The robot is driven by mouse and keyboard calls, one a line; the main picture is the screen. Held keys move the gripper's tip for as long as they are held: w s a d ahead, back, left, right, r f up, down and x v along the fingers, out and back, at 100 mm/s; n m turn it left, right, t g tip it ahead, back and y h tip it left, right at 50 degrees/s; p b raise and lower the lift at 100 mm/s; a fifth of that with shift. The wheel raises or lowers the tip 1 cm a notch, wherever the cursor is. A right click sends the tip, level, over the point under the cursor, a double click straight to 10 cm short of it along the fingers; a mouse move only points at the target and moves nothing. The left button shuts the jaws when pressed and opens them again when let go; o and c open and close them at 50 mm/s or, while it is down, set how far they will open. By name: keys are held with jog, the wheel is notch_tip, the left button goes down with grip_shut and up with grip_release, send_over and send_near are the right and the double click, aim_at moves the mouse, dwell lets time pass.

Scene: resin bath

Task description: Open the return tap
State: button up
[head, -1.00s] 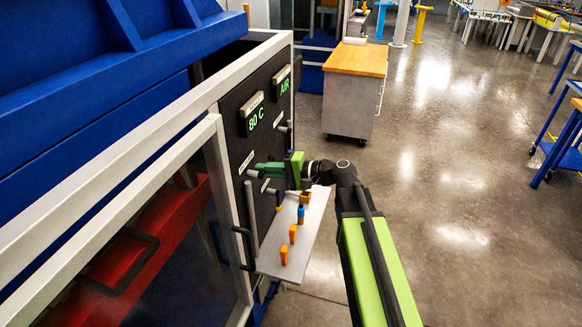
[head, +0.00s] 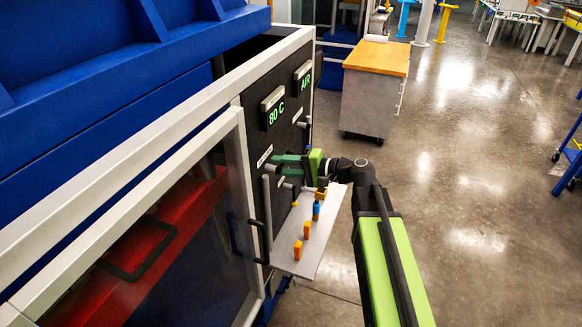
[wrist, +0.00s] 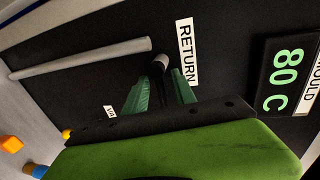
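The RETURN label (wrist: 185,52) sits on the black panel, and it also shows small in the head view (head: 264,156). The return tap (wrist: 160,63) is a short dark stub with a pale grey end beside that label. My gripper (wrist: 159,77) has its two green fingers apart, pointing at the panel. The tap's dark stem lies between them, with gaps visible at the sides; I cannot tell whether either finger touches it. In the head view my gripper (head: 275,164) is close to the panel and covers part of the tap area.
A long grey bar (wrist: 80,60) runs along the panel beside the tap. A grey shelf (head: 322,240) with orange and blue pieces juts out below my gripper.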

jog(key=p+v, duration=0.3)
jog(key=v, duration=1.4)
jog(key=shift+s+d+r, duration=0.1)
jog(key=shift+d, duration=0.05)
jog(key=s+a+f+n+g+h, duration=0.3)
jog(key=s+a+f+g+h, duration=0.15)
jog(key=a+f, duration=0.55)
jog(key=s+d+f+h, duration=0.1)
jog(key=d+f+h, duration=0.3)
jog(key=d, duration=0.3)
jog(key=s+d+f+n+g+h, duration=0.1)
jog(key=s+d+f+h, duration=0.1)
jog(key=d+f+h, duration=0.3)
jog(key=shift+s+d+h, duration=0.3)
jog(key=shift+d+h, duration=0.35)
jog(key=shift+d, duration=0.6)
